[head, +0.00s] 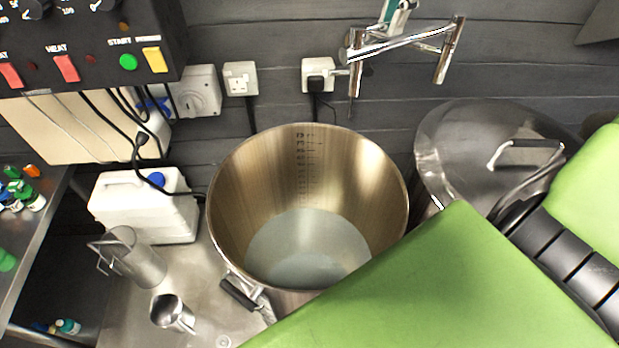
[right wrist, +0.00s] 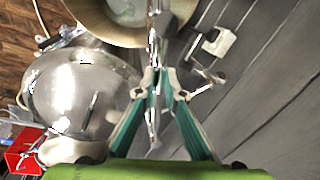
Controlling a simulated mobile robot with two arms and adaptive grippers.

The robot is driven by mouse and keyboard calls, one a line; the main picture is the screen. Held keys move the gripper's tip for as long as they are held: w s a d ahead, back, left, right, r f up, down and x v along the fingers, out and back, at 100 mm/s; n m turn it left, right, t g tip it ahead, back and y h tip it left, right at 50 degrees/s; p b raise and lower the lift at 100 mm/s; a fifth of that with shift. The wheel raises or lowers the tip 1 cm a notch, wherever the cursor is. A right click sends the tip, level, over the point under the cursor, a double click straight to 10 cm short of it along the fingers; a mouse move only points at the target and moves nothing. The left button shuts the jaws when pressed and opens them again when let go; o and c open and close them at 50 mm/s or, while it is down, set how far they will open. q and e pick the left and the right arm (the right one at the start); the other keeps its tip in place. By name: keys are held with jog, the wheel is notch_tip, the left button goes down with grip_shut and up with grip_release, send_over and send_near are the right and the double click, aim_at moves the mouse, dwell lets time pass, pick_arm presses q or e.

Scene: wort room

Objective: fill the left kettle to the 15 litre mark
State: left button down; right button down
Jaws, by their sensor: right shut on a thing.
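The left kettle (head: 235,165) is an open steel pot with clear liquid (head: 308,250) in its lower part. A dark scale (head: 302,165) runs down its inner back wall, above the liquid; its numbers are too small to read. A jointed steel tap (head: 405,38) is on the wall behind and above it. No water stream shows. My right gripper (head: 396,14), with teal fingers, is at the tap, partly cut off by the top edge. In the right wrist view my right gripper (right wrist: 158,84) is closed on the tap's metal part (right wrist: 155,45). My left gripper is out of view.
A lidded steel kettle (head: 470,140) stands at right, partly behind my green arm. A control box (head: 90,40) hangs at upper left. A white canister (head: 140,210), a steel jug (head: 130,262) and a small steel cup (head: 172,313) stand left of the open kettle.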

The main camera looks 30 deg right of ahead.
jog(key=shift+w+n, duration=0.25)
jog(key=shift+n, duration=0.15)
jog(key=c, duration=2)
grip_release()
jog(key=shift+w, duration=0.1)
jog(key=r, duration=0.4)
jog(key=s+r, duration=0.1)
jog(key=r, duration=0.3)
jog(key=s+r, duration=0.1)
jog(key=r, duration=0.2)
jog(key=shift+s+r, duration=0.15)
jog(key=shift+r, duration=0.25)
